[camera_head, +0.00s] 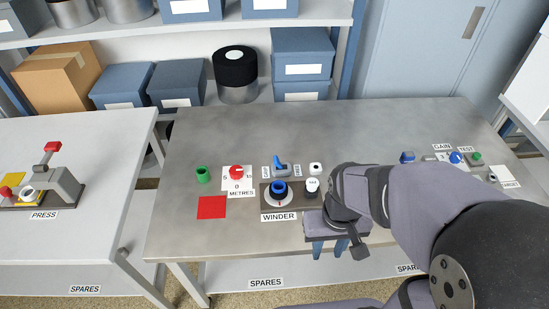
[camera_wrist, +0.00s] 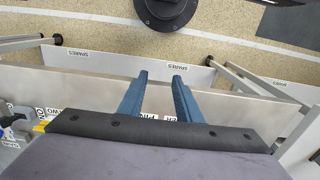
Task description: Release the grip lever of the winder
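The winder (camera_head: 264,203) is a dark block with a blue ring on a pale disc (camera_head: 279,192) and a white knob (camera_head: 312,186), on the metal bench. Behind it a blue lever (camera_head: 279,161) stands tilted on a small grey base, with a small white label on each side; I cannot read them. My gripper (camera_head: 330,249) is right of and in front of the winder, over the bench's front edge, apart from the lever. In the wrist view my gripper (camera_wrist: 160,76) has its two blue fingers spread with nothing between them. The wrist housing hides much of the bench there.
A red dial (camera_head: 237,172), green cylinder (camera_head: 203,174) and red square (camera_head: 212,207) lie left of the winder. Gain and test controls (camera_head: 456,158) stand at the right. The bench's back middle (camera_head: 330,125) is clear.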

